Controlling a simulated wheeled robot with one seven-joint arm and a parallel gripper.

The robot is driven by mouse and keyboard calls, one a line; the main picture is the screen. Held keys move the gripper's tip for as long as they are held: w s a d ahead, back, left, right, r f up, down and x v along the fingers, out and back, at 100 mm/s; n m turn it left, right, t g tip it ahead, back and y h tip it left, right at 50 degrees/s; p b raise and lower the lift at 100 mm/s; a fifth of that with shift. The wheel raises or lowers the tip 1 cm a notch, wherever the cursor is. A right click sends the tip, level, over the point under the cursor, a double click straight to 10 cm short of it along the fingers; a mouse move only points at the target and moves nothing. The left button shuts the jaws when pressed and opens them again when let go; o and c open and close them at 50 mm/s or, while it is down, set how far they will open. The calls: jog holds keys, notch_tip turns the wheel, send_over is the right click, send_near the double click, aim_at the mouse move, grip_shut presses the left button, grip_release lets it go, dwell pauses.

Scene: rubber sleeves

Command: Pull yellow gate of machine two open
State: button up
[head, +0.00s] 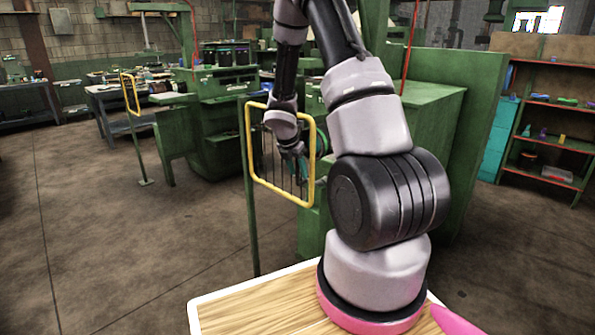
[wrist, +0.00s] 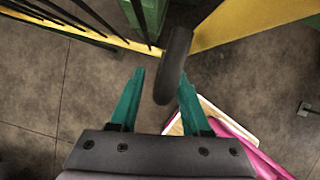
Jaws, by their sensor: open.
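The nearer yellow gate (head: 249,150) is a rounded yellow frame with dark vertical bars, on a green post in front of a green machine (head: 425,120). No label shows which machine is number two. In the wrist view, the gate's yellow frame (wrist: 250,22) crosses the top, and a dark rounded handle (wrist: 175,62) sticks out from it. My gripper (head: 300,172) is at the gate's right part. In the wrist view my gripper (wrist: 162,78) has its teal fingers apart, with the handle's lower end between them, closer to the right finger. I see no clear contact with either finger.
A second yellow gate (head: 130,93) stands on a post farther left by another green machine (head: 222,110). A shelf unit (head: 550,130) stands at the right, and a workbench (head: 25,105) at the far left. The concrete floor at the left is clear.

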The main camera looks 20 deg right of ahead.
grip_shut()
dwell(1.4)
